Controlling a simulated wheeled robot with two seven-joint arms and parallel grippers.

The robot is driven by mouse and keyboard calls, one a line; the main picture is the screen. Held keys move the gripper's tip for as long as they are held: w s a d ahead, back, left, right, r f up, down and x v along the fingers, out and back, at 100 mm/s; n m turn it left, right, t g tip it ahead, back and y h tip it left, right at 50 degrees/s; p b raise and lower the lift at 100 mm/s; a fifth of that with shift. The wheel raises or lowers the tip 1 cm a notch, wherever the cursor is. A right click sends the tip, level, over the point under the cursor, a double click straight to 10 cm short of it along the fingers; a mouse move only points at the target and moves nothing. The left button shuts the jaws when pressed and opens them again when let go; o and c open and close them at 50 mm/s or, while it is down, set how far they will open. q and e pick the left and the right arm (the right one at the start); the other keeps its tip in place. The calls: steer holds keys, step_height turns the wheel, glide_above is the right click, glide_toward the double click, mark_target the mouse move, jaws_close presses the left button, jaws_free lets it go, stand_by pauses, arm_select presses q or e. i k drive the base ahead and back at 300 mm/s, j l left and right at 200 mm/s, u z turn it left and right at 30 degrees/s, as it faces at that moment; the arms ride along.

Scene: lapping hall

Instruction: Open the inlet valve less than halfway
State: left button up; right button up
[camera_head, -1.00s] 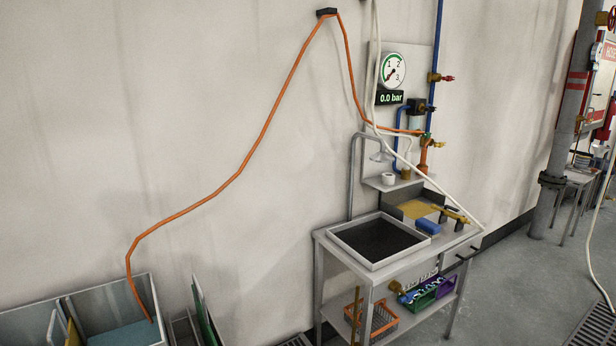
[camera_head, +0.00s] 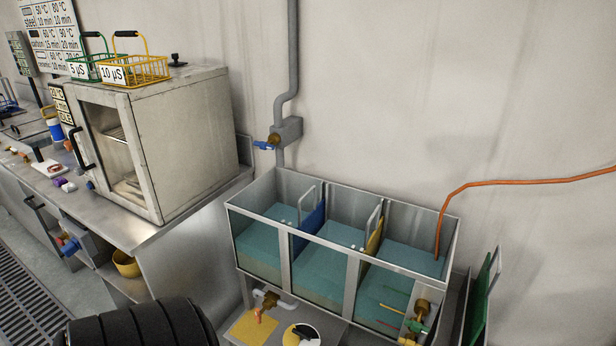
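Several valves are in view, and no label shows which one is the inlet valve. A blue-handled valve (camera_head: 266,144) sits on a grey wall pipe (camera_head: 290,60) above the left end of a three-part glass-fronted tank (camera_head: 347,250). A brass valve with an orange handle (camera_head: 268,302) is under the tank's left part. A brass valve with a green handle (camera_head: 416,326) is at the tank's lower right front. Neither of my grippers is in view, and nothing touches these valves.
Bluish liquid fills the tank's compartments. An orange hose (camera_head: 520,182) runs into the right one. A steel cabinet with a glass door (camera_head: 150,135) stands on the left bench, with green (camera_head: 92,66) and yellow (camera_head: 140,70) baskets on top. A floor grating (camera_head: 35,300) lies at lower left.

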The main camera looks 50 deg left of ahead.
mark_target(264, 145)
steer(key=u, duration=1.4)
